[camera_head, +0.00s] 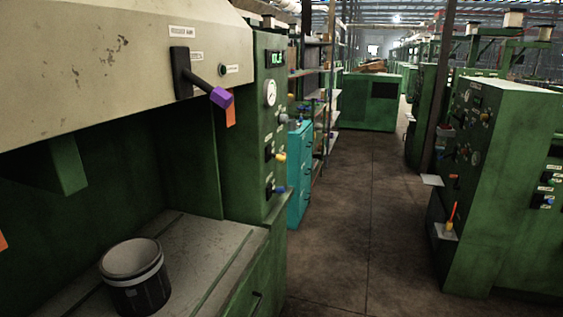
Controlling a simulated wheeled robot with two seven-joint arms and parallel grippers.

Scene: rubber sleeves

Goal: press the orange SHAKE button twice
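No button that I can read as SHAKE shows in the head view. On the side panel of the near green machine (245,150), a yellow-orange knob (280,157) sticks out, with a blue knob (280,190) below it and a grey knob (283,117) above it. Their labels are too small to read. A round gauge (270,93) and a green-lit display (276,58) are higher on that panel. Neither of my grippers is in view.
A black lever with a purple end (221,97) juts from the beige hood (110,60). A dark bucket (136,285) stands on the machine's grey ledge (205,260). A teal cabinet (300,170) is behind. The aisle floor (360,220) is clear; another green machine (500,200) stands right.

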